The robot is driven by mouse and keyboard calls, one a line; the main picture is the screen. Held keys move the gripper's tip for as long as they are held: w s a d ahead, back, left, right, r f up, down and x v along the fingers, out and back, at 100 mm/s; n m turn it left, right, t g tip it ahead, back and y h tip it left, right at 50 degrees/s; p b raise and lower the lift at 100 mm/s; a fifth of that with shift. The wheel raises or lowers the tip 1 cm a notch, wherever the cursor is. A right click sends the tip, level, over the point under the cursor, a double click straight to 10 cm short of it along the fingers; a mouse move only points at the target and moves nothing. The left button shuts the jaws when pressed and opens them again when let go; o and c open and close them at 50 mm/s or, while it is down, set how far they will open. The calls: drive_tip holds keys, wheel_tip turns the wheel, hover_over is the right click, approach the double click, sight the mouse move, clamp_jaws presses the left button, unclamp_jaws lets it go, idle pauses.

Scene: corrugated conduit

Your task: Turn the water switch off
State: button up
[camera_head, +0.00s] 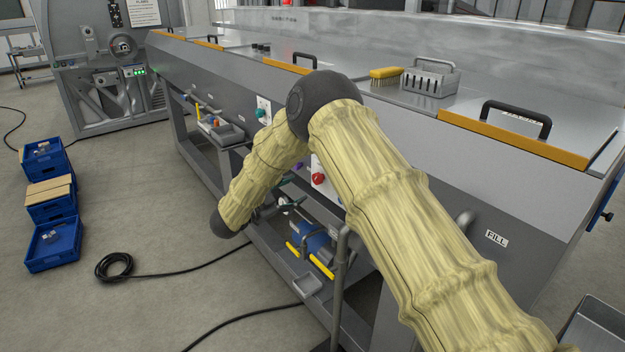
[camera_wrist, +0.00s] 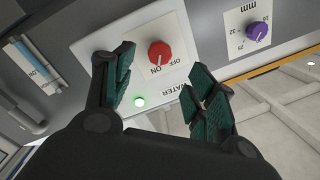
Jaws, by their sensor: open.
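The water switch is a red round knob (camera_wrist: 159,53) on a white panel marked OFF, ON and WATER, seen upside down in the wrist view. A pale mark on the knob seems to be on its ON side.
A purple knob (camera_wrist: 258,32) marked in mm is beside the water panel. The long grey machine (camera_head: 230,95) has pipes and a lower shelf with a blue unit (camera_head: 308,240). Blue crates (camera_head: 55,245) and a black cable (camera_head: 115,268) lie on the floor at left.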

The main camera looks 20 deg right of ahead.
sight(315, 180)
drive_tip(key=p+x, duration=0.3)
drive_tip(key=x, duration=0.6)
drive_tip(key=shift+f, duration=0.1)
drive_tip(key=shift+a, duration=0.1)
drive_tip(key=c, duration=1)
